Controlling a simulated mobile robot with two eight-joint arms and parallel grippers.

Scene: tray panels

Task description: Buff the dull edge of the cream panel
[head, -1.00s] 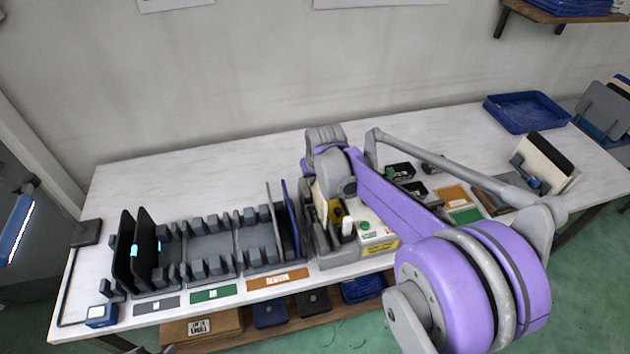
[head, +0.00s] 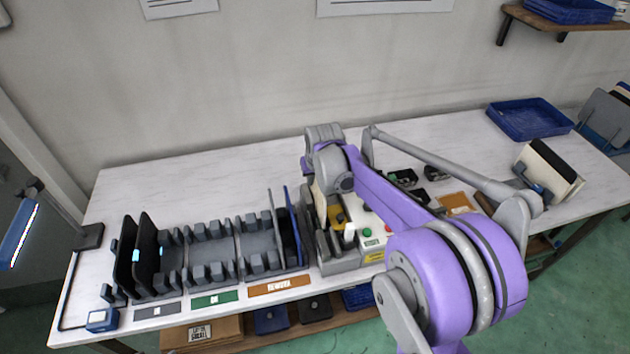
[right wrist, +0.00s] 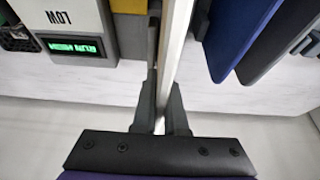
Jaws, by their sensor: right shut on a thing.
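The cream panel (head: 319,202) stands upright at the left side of the grey and yellow buffing machine (head: 372,243), partly hidden by my right arm. In the right wrist view the panel (right wrist: 174,55) shows edge-on as a thin pale plate. My right gripper (right wrist: 163,100) is shut on it, one finger on each side. The machine (right wrist: 75,22) is left of the panel there, with a "LOW" label and a lit green display. Whether the panel's edge touches the buffing part is hidden. My left gripper is not in view.
Left of the machine is a slotted rack (head: 208,272) with black panels (head: 147,255) at its left and a blue panel (head: 293,225) at its right end. A blue tray (head: 528,121) and a holder with panels (head: 548,172) are at the right. The back of the table is clear.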

